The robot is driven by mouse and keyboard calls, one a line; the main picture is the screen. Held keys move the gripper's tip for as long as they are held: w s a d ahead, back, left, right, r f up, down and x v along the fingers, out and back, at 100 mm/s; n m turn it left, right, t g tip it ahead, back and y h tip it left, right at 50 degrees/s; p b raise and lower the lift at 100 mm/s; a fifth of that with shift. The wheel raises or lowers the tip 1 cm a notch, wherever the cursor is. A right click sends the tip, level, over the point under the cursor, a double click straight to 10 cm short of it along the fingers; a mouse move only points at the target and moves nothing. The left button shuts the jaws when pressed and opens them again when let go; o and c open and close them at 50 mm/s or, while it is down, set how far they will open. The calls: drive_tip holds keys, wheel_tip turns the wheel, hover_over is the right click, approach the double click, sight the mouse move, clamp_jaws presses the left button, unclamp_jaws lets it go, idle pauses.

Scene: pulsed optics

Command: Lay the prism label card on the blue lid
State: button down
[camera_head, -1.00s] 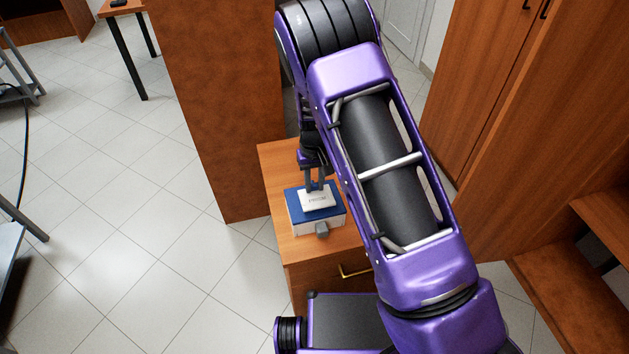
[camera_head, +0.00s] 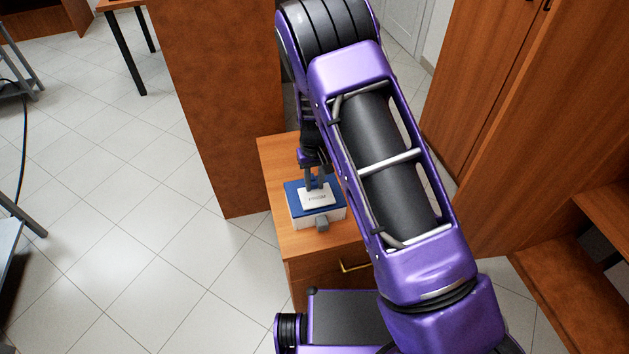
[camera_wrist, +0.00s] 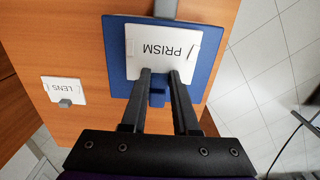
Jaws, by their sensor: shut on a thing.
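The white prism label card (camera_wrist: 162,50), printed PRISM, is over the blue lid (camera_wrist: 118,62) in the wrist view. In the head view the card (camera_head: 317,198) is above the middle of the lid (camera_head: 292,192), with blue showing at its far and left sides. My gripper (camera_wrist: 162,76) is shut on the card at its near edge in the wrist view; the exact grip spot is hard to see. The fingers also show in the head view (camera_head: 315,180). I cannot tell whether the card touches the lid or hovers just above it.
The lid tops a pale box (camera_head: 331,219) with a grey part at its front, on a wooden cabinet (camera_head: 275,165). A white LENS card (camera_wrist: 63,88) with a grey tab lies on the wood to the left in the wrist view. A tall brown panel (camera_head: 225,120) stands beside the cabinet.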

drive_tip(key=shift+f+b, duration=0.3)
drive_tip(key=shift+f, duration=0.1)
idle(0.5)
drive_tip(key=c, duration=0.6)
unclamp_jaws()
drive_tip(key=shift+r, duration=0.15)
wheel_tip(320, 180, up, 17)
drive_tip(key=p, duration=0.2)
drive_tip(key=shift+r+p, duration=0.15)
drive_tip(key=shift+p, duration=0.25)
